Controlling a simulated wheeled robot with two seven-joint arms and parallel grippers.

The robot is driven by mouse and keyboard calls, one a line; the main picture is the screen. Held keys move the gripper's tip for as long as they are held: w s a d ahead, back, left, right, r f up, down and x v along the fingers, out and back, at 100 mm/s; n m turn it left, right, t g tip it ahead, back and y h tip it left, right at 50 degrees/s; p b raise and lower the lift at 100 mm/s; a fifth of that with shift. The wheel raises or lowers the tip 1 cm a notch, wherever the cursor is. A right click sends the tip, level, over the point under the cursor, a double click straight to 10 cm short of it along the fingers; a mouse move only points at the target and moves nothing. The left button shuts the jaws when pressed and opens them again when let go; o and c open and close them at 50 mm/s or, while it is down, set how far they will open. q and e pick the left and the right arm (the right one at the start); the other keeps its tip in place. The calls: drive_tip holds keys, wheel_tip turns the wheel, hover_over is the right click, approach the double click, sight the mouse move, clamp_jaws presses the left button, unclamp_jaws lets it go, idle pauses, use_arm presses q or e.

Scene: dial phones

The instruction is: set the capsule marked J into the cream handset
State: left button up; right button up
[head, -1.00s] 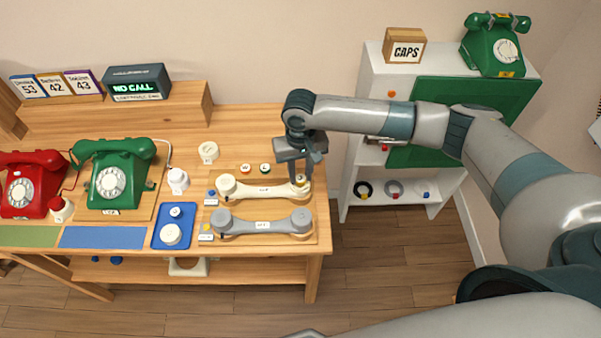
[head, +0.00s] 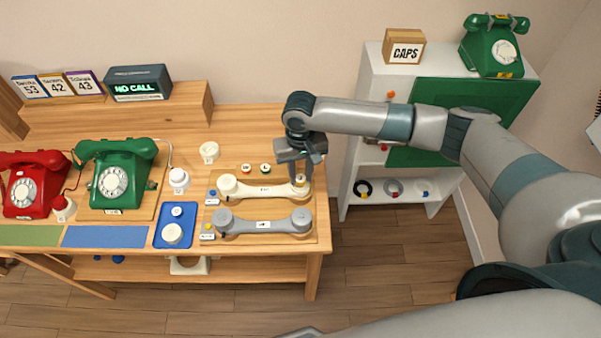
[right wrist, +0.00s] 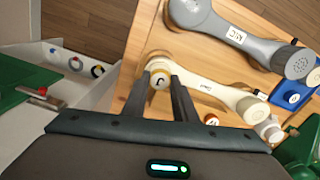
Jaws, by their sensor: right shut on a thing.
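The cream handset (head: 262,190) lies on a wooden board, its right end beneath my right gripper. It also shows in the right wrist view (right wrist: 205,84). My right gripper (head: 298,177) points down and is shut on the capsule marked J (right wrist: 159,81), a small cream disc with a dark letter on its face. The capsule is at the handset's right end (head: 301,186). I cannot tell whether it sits fully inside the cup or just above it. My left gripper is not in view.
A grey handset (head: 262,226) lies just in front on the same board. Two small round caps (head: 246,168) lie behind. A blue tray (head: 161,236) with white parts, a green phone (head: 112,180) and a red phone (head: 32,187) stand left. A white shelf (head: 372,80) stands right.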

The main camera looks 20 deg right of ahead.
drive_tip(key=shift+f, duration=0.5)
idle(0.3)
drive_tip(key=o, duration=1)
drive_tip(key=shift+r+b, duration=0.35)
drive_tip(key=shift+r, duration=0.55)
wheel_tip(320, 180, up, 16)
drive_tip(key=b, duration=0.4)
drive_tip(key=shift+f, duration=0.2)
